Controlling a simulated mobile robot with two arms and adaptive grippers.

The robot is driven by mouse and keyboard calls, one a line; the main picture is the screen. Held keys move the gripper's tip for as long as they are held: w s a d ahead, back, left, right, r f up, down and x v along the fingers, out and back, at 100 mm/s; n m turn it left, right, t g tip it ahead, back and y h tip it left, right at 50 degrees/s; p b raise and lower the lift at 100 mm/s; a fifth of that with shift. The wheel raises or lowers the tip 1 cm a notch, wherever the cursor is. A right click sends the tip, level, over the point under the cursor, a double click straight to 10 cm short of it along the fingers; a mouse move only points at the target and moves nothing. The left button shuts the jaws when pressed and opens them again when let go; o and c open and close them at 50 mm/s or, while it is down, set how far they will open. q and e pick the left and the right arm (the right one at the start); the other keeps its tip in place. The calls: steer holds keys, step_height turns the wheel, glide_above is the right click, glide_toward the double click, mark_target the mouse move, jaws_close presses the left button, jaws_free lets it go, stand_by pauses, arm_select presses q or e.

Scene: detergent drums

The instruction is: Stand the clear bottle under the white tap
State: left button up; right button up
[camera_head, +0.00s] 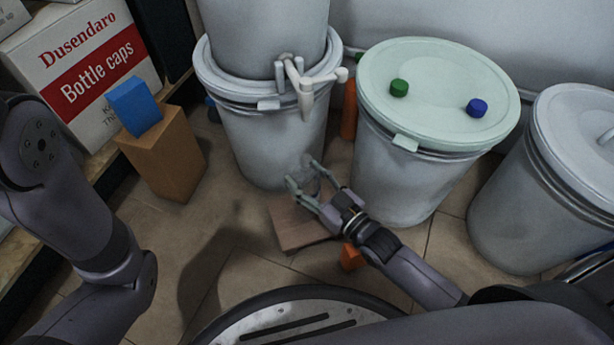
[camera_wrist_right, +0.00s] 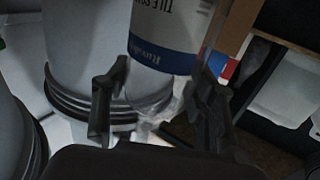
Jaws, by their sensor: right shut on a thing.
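The white tap (camera_head: 305,88) is on the front of the stacked white drums, with its spout pointing down. My right gripper (camera_head: 312,182) is shut on the clear bottle (camera_head: 311,172), below the tap and above a wooden block (camera_head: 292,226). The bottle is see-through and hard to make out; its base is not clear, so I cannot tell whether it touches anything. In the right wrist view the bottle (camera_wrist_right: 152,98) shows faintly between the two dark fingers. My left arm shows at the left, but its gripper is out of view.
A drum with a pale green lid (camera_head: 440,85) carries a green cap (camera_head: 399,88) and a blue cap (camera_head: 477,107). Another white drum (camera_head: 545,190) stands at the right. A cardboard box (camera_head: 165,155) with a blue block (camera_head: 135,105) on it and a bottle-caps carton (camera_head: 85,65) stand left.

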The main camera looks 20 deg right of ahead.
steer(key=shift+f, duration=0.4)
stand_by(0.8)
steer(key=o, duration=0.8)
steer(key=shift+c, duration=0.2)
steer(key=o, duration=0.5)
steer(key=shift+o, duration=0.2)
